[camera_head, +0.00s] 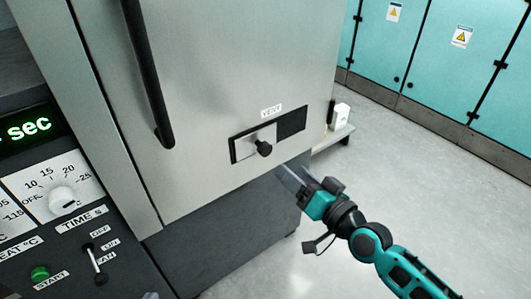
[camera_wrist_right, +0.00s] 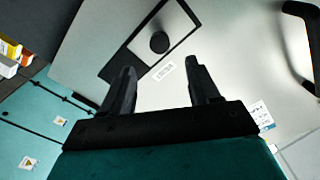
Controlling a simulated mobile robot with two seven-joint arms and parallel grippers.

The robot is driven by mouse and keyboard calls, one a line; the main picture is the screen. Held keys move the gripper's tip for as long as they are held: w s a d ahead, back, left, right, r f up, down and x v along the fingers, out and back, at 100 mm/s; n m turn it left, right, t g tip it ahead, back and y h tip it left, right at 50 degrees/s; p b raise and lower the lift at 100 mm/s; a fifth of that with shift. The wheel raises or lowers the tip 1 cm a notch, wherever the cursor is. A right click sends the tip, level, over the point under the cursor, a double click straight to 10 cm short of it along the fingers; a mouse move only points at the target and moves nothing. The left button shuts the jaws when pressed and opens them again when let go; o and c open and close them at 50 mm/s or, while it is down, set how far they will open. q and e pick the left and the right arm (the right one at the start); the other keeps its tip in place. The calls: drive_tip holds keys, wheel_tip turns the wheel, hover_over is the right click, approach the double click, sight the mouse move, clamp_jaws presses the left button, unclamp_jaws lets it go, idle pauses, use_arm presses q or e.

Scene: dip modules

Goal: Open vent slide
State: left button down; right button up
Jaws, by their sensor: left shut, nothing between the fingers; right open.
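The vent slide (camera_head: 250,141) is a light metal plate with a black knob (camera_head: 264,149), set in a dark frame on the steel oven door. The plate covers the left part of the frame; a dark opening (camera_head: 292,122) shows on the right, under a VENT label (camera_head: 271,111). My right gripper (camera_head: 289,177) is open and empty, below and slightly right of the knob, apart from it. In the right wrist view the knob (camera_wrist_right: 159,42) shows beyond the two spread fingers (camera_wrist_right: 162,78). My left gripper is not seen.
A long black door handle (camera_head: 150,80) stands left of the vent. A control panel with a timer dial (camera_head: 65,199) is at the far left. A small side shelf (camera_head: 333,137) holds a white box (camera_head: 341,115). Teal cabinets (camera_head: 440,60) line the back; the grey floor at right is clear.

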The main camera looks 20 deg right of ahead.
sight(267, 151)
drive_tip(key=b+x, duration=0.1)
drive_tip(key=x, duration=0.9)
drive_tip(key=shift+w+a+f, duration=0.1)
drive_tip(key=shift+w+a, duration=0.05)
drive_tip(key=shift+w, duration=0.25)
clamp_jaws()
